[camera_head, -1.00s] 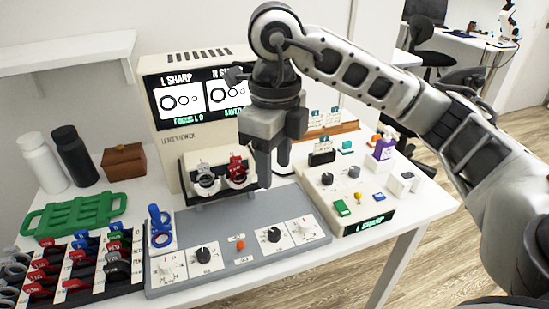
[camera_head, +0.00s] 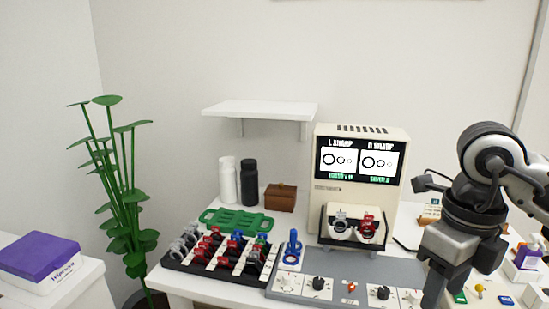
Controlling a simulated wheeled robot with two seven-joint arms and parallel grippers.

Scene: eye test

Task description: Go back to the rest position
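My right arm comes in from the right edge. Its gripper (camera_head: 440,285) points down over the right part of the desk, in front of the beige eye-test machine (camera_head: 400,205) and to its right. I see nothing held in it, but the finger gap is not clear. The machine's screen (camera_head: 360,160) reads "L SHARP" and "R SHARP" with ring pictures. My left gripper is not in view.
A grey knob panel (camera_head: 335,266) lies before the machine. A black lens rack (camera_head: 212,252), blue stand (camera_head: 292,248), green tray (camera_head: 237,221), bottles (camera_head: 249,183) and brown box (camera_head: 281,198) stand left.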

